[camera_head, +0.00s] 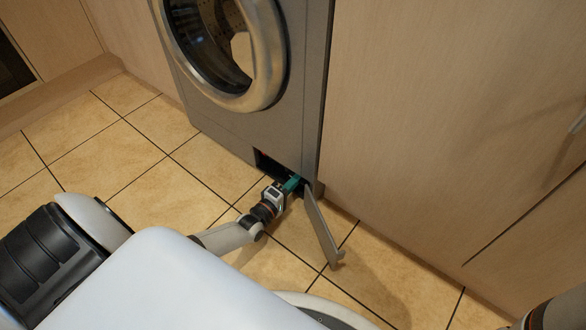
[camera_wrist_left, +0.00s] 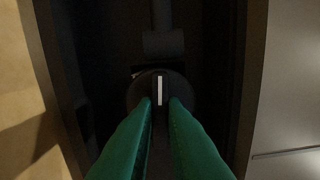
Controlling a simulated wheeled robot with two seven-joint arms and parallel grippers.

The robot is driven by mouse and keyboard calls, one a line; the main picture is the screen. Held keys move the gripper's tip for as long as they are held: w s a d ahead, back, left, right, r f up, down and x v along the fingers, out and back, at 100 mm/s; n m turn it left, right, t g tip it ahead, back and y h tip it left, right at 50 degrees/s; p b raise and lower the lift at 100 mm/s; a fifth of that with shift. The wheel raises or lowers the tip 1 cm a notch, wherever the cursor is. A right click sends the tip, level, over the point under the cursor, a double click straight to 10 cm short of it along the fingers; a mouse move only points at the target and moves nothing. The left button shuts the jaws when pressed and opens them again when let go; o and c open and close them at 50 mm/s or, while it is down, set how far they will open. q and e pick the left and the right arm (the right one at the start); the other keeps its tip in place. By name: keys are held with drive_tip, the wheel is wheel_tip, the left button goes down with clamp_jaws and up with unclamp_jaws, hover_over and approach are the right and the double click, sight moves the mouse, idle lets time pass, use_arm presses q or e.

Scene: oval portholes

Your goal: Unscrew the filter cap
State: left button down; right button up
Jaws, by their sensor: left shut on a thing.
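The filter cap (camera_wrist_left: 143,92) is a dark round knob with a pale stripe, set inside the dark filter recess; it shows in the left wrist view. The stripe stands upright in that picture. My left gripper (camera_wrist_left: 160,105) has green fingers and is shut on the cap, one finger on each side of its grip. In the head view my left gripper (camera_head: 292,184) reaches into the recess (camera_head: 268,160) at the bottom of the washing machine (camera_head: 235,122), and the cap is hidden there. My right gripper is not in view; only part of my right arm shows at the lower right corner.
The filter flap (camera_head: 322,230) hangs open to the right of the recess, close beside my left gripper. The machine's round door (camera_head: 268,85) is above. Wooden cabinet fronts (camera_head: 430,110) stand to the right. The tiled floor (camera_head: 130,150) is clear on the left.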

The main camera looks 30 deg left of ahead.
use_arm(q)
drive_tip(key=c, duration=1.5)
unclamp_jaws()
drive_tip(key=shift+s, duration=0.1)
drive_tip(key=shift+s, duration=0.25)
drive_tip(key=s+p, duration=0.1)
drive_tip(key=s, duration=0.2)
drive_tip(key=s+p, duration=0.2)
drive_tip(key=s, duration=0.2)
drive_tip(key=s+a+p, duration=0.1)
drive_tip(key=s+p, duration=0.1)
drive_tip(key=s, duration=0.1)
drive_tip(key=shift+s, duration=0.7)
drive_tip(key=shift+p, duration=0.35)
